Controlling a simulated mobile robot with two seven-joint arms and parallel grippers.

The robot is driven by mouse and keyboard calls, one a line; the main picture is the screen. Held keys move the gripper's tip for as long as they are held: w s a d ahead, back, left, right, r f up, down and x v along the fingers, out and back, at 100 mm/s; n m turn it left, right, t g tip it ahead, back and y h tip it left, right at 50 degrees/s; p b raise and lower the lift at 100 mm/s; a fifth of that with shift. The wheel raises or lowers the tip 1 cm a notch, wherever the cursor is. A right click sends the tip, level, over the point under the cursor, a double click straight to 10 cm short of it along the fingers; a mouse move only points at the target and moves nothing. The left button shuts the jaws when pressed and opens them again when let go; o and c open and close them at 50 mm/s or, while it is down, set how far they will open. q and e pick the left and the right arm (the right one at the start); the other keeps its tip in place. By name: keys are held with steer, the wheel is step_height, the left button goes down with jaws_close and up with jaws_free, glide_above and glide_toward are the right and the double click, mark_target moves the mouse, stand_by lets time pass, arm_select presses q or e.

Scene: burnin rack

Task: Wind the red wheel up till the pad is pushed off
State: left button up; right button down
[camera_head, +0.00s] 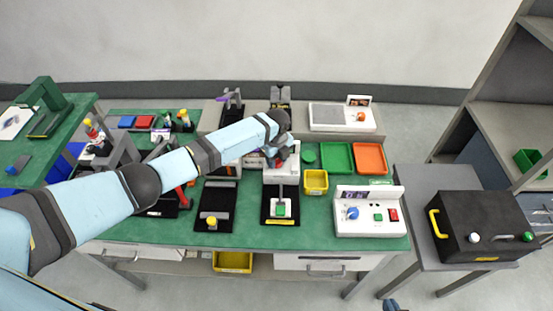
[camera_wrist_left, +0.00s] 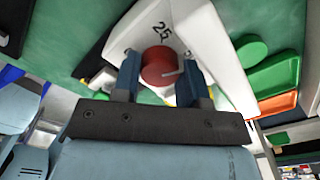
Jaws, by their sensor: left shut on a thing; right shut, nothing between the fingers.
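The red wheel (camera_wrist_left: 158,66) sits on a white housing marked with a number (camera_wrist_left: 200,40) in the left wrist view. My left gripper (camera_wrist_left: 157,82) has one blue finger on either side of the wheel and is shut on it. Only the tip of my right gripper (camera_head: 392,305) shows, at the bottom edge.
A yellow bin (camera_head: 316,181), a green tray (camera_head: 337,157) and an orange tray (camera_head: 370,158) stand right of the unit. A white control panel (camera_head: 368,213) is at the front right. A black base with a yellow knob (camera_head: 211,221) is to the left.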

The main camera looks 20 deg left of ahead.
mark_target(277, 160)
arm_select(q)
steer(key=shift+m, duration=0.4)
steer(key=o, duration=0.9)
steer(key=shift+r, duration=0.1)
step_height(277, 160, up, 14)
steer(key=shift+f+b, duration=0.15)
steer(key=shift+b, duration=0.6)
